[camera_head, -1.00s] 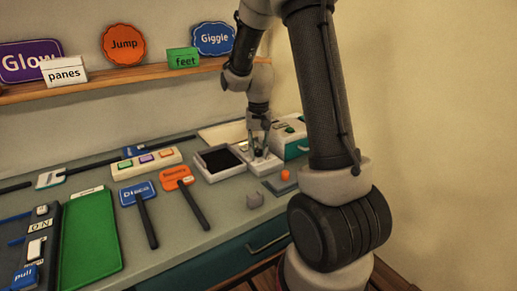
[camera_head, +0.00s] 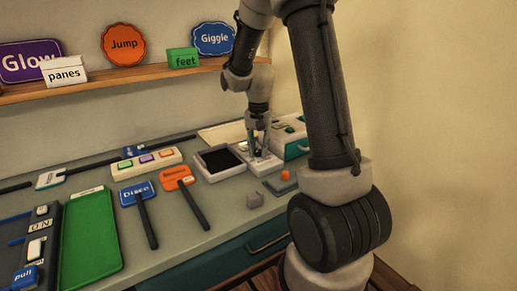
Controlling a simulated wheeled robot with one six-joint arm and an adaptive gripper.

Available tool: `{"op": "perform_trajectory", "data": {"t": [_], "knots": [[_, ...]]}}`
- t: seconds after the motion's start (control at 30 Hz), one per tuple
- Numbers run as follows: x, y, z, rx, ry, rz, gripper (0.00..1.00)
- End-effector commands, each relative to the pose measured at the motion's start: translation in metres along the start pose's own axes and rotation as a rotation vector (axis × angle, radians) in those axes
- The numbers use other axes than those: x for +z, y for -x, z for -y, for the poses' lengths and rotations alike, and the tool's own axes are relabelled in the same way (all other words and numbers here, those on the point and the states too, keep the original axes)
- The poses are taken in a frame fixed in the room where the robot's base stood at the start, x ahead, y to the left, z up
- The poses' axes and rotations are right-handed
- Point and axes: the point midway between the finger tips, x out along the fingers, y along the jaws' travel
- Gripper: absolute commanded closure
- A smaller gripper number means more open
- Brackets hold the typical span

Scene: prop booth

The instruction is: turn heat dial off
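My gripper (camera_head: 259,153) points down over a pale unit (camera_head: 266,167) at the right of the counter, beside a dark square panel in a white frame (camera_head: 219,161). The fingers reach down to the unit's top. They cover the spot where a knob might be, so I cannot make out the heat dial or its setting. The fingers look close together, but they are too small and dark to tell whether they are shut on anything.
A pale box with teal sides (camera_head: 293,140) stands close right of my gripper. Paddle signs, a colored-button strip (camera_head: 146,163) and a green tray (camera_head: 90,240) are left. A shelf (camera_head: 120,77) runs behind.

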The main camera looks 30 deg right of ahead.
Motion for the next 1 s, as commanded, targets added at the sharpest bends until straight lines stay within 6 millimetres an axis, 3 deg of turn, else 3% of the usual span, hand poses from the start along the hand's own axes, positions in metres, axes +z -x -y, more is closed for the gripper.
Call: {"op": "perform_trajectory", "data": {"t": [0.03,0.13,0.53,1.0], "knots": [[-0.001,0.001,0.000,-0.001,0.000,-0.002,0.68],[0.000,0.000,0.000,-0.001,0.000,-0.001,0.52],[-0.001,0.008,0.001,-0.002,0.000,-0.003,0.52],[-0.001,0.102,0.001,-0.002,0.000,-0.003,0.52]]}}
